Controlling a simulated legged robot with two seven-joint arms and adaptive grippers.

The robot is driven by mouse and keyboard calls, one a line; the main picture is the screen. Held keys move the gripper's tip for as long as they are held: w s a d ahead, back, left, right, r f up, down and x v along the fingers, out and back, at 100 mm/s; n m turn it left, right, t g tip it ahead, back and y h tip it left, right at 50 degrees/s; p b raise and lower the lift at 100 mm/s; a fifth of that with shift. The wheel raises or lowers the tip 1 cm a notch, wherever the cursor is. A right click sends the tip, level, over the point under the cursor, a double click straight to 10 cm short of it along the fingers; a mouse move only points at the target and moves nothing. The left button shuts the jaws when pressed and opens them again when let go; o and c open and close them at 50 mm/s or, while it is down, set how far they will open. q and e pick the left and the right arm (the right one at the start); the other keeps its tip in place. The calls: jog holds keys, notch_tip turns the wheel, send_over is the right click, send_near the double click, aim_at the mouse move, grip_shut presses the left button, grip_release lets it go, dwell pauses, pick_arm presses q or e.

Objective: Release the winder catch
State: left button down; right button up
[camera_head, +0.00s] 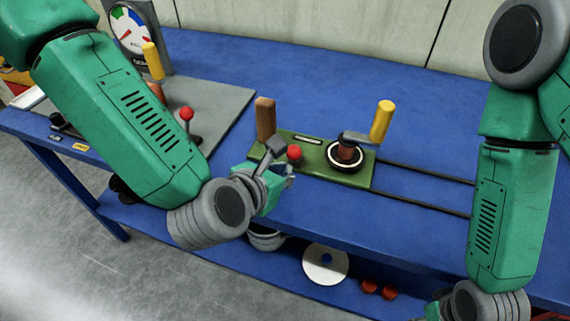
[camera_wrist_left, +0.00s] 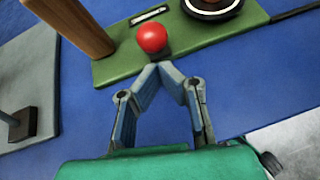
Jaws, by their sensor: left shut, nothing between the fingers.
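A green winder plate (camera_head: 335,172) lies on the blue bench. The red ball knob (camera_head: 294,153), seemingly the catch, stands at its near left part; it also shows in the left wrist view (camera_wrist_left: 152,37). The winder's crank has a yellow handle (camera_head: 382,120) above a dark round hub (camera_head: 345,154). My left gripper (camera_wrist_left: 166,66) is shut and empty, its fingertips meeting just short of the red ball in the wrist view; whether they touch it I cannot tell. My right gripper (camera_head: 436,310) is only partly in view at the lower right edge, its fingers not clear.
A brown wooden post (camera_head: 265,119) stands at the plate's left end, close to my left gripper. A grey board (camera_head: 222,112) with a gauge (camera_head: 131,27), a yellow handle and another red knob (camera_head: 186,113) lies left. Two dark rails (camera_head: 420,173) run right; bench (camera_head: 300,60) behind is clear.

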aim_at(292, 146)
pick_arm(q)
jog(key=shift+w+d+r, duration=0.15)
jog(key=shift+w+d, duration=0.2)
jog(key=shift+w, duration=0.2)
jog(key=shift+a, duration=0.1)
jog(key=shift+a, duration=0.1)
jog(key=shift+w+r+g+p, duration=0.15)
jog(key=shift+r+g+p, duration=0.25)
jog(key=shift+p, duration=0.8)
jog(key=w+g+p, duration=0.1)
jog(key=p, duration=0.3)
jog(key=r+g+y+p, duration=0.1)
jog(key=g+p, duration=0.1)
jog(key=p, duration=0.2)
jog(key=w+d+r+g+y+p, duration=0.1)
jog(key=g+p, duration=0.1)
jog(key=p, duration=0.2)
jog(key=shift+w+r+n+p, duration=0.25)
jog(key=shift+w+n+p, duration=0.05)
jog(key=shift+p, duration=0.05)
jog(key=shift+w+d+f+p, duration=0.1)
jog(key=shift+f+p, duration=0.05)
jog(key=shift+p, duration=0.2)
jog(key=shift+w+d, duration=0.1)
jog(key=shift+w, duration=0.15)
jog(key=shift+w+d+p, duration=0.25)
jog(key=shift+w+p, duration=0.1)
jog(key=shift+w, duration=0.6)
